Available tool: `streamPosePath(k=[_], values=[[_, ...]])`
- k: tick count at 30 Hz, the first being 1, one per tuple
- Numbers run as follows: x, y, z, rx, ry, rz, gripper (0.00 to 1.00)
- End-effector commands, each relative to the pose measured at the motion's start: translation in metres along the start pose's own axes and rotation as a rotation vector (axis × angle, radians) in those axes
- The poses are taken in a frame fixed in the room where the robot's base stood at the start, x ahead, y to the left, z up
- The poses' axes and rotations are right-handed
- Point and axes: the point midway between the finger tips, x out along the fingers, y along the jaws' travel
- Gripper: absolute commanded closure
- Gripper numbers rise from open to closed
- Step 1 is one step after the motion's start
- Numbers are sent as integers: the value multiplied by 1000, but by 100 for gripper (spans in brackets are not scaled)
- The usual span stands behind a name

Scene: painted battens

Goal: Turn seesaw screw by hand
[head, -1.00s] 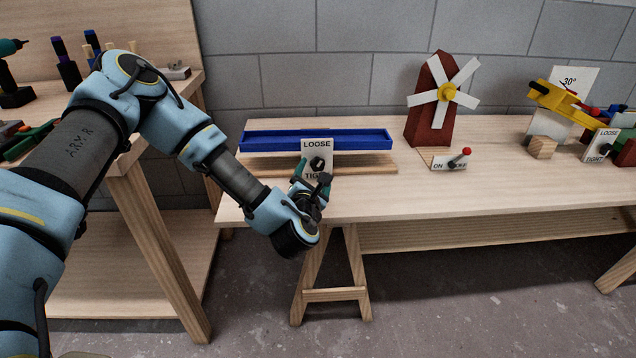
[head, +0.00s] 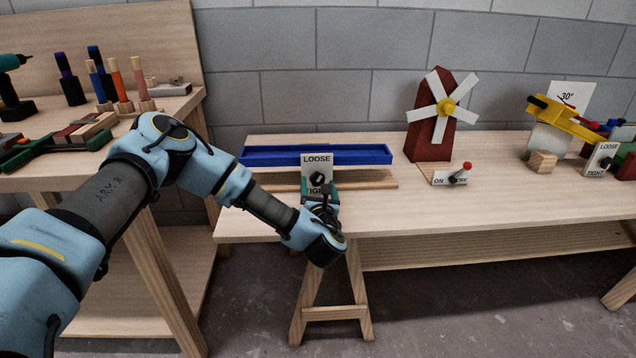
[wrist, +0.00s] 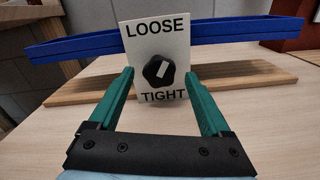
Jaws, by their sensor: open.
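The blue seesaw trough (head: 270,156) lies nearly level on a wooden base (head: 372,180) at the left of the bench. It also shows in the wrist view (wrist: 235,29). In front of it stands a white plate (head: 317,159) marked LOOSE at the top and TIGHT at the bottom. A black screw knob (wrist: 159,71) with a white pointer mark sits on the plate; the mark leans up to the right. My gripper (wrist: 161,84) is open, its green fingers either side of the plate's lower part in the wrist view, with the knob between and beyond the tips. Nothing is held.
A red windmill (head: 430,132) with white sails and an ON/OFF switch (head: 452,174) stand right of the seesaw. A yellow device (head: 562,118) and a second LOOSE/TIGHT plate (head: 601,158) are further right. Bare bench top (head: 480,200) lies in front.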

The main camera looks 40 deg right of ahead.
Motion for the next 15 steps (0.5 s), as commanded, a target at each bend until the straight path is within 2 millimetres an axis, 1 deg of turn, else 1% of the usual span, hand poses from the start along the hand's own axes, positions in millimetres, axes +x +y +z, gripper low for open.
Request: streamPosePath(k=[1,5,13,14,15], values=[[5,0,1,0,-1,1,18],[12,0,0,0,0,1,18],[13,0,0,0,0,0,18],[13,0,0,0,0,0,20],[13,0,0,0,0,0,25]])
